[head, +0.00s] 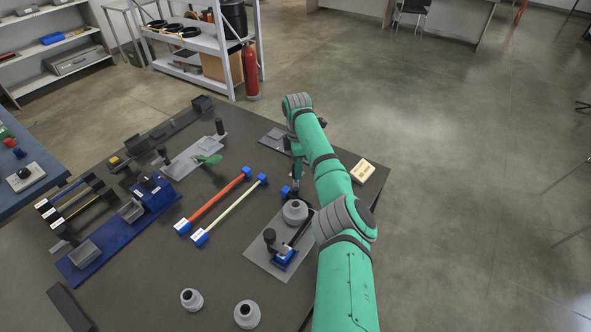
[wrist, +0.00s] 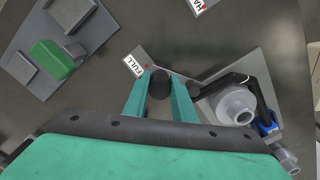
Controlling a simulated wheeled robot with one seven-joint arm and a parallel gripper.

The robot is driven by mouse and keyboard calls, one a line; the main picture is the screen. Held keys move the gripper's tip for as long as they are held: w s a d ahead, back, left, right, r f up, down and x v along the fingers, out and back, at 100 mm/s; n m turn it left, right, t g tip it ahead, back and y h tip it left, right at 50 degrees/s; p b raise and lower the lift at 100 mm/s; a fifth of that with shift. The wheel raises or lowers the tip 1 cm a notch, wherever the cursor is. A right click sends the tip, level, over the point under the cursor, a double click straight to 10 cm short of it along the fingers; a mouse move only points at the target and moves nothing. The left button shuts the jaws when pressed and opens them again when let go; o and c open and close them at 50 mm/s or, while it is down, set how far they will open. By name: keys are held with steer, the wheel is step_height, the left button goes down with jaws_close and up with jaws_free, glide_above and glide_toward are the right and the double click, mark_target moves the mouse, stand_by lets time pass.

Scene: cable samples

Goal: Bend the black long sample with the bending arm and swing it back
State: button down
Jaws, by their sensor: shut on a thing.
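In the wrist view my gripper (wrist: 162,85) is shut on a black round knob (wrist: 160,82), which looks like the bending arm's handle, beside a FULL label (wrist: 133,66). In the head view my gripper (head: 297,183) is low over the bending fixture's far end, partly hidden by my arm. The fixture's grey plate (head: 258,252) carries a grey round mandrel (head: 294,211), which also shows in the wrist view (wrist: 235,104). The black sample (wrist: 262,103) runs from a blue block (wrist: 268,124) and appears curved around the mandrel. Its far end is partly hidden.
Red (head: 215,203) and white (head: 230,212) samples lie left of the fixture. Two grey round pieces (head: 191,299) (head: 246,314) stand in front. A plate with a green piece (head: 208,159) is farther left. A yellowish box (head: 362,171) sits right of my arm.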

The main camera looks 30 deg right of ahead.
steer(key=shift+a+f, duration=0.1)
steer(key=shift+a, duration=0.1)
steer(key=c, duration=1.5)
jaws_free()
steer(key=shift+s+d, duration=0.1)
steer(key=shift+o, duration=0.2)
steer(key=shift+r, duration=0.6)
step_height(320, 180, up, 10)
steer(key=shift+f, duration=0.15)
